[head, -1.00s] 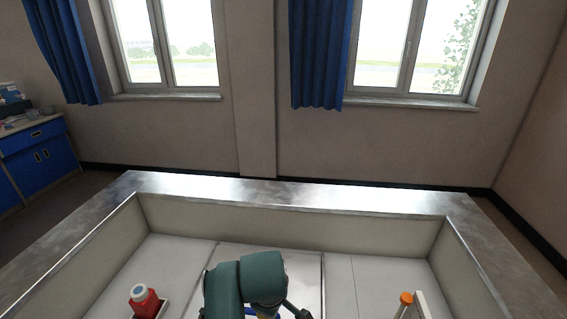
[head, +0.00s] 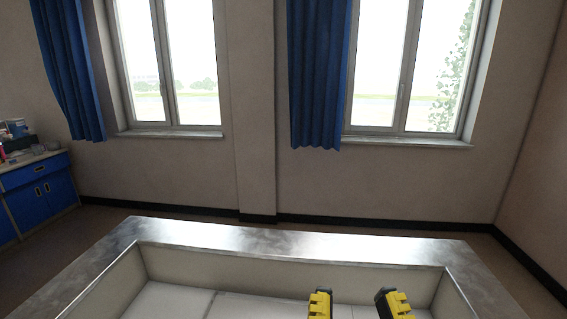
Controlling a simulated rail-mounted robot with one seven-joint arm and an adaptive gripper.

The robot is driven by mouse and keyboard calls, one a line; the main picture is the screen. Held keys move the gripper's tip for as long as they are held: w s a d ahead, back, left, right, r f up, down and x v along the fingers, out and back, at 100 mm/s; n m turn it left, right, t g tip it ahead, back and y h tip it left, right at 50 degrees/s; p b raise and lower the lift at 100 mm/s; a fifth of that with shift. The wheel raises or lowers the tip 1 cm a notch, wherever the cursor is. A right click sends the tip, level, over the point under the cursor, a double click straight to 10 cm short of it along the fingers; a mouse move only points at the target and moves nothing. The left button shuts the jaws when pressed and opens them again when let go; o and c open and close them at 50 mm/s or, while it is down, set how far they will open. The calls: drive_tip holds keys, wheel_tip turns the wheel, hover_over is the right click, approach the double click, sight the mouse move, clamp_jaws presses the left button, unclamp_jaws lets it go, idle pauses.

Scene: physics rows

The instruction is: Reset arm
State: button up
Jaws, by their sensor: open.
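My gripper (head: 356,305) is at the bottom of the head view, right of the middle. Its two yellow and black fingertips point up and stand well apart, with nothing between them. The rest of my gripper and my arm are below the picture's edge. The fingertips show in front of the far part of the walled bench (head: 250,239).
The bench has a metal rim and pale inner walls around a light floor (head: 170,300), mostly cut off below. A blue cabinet (head: 40,192) with small items on top stands at the far left. Two windows and blue curtains (head: 318,75) are on the back wall.

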wheel_tip(320, 180, up, 32)
drive_tip(key=p, duration=2.9)
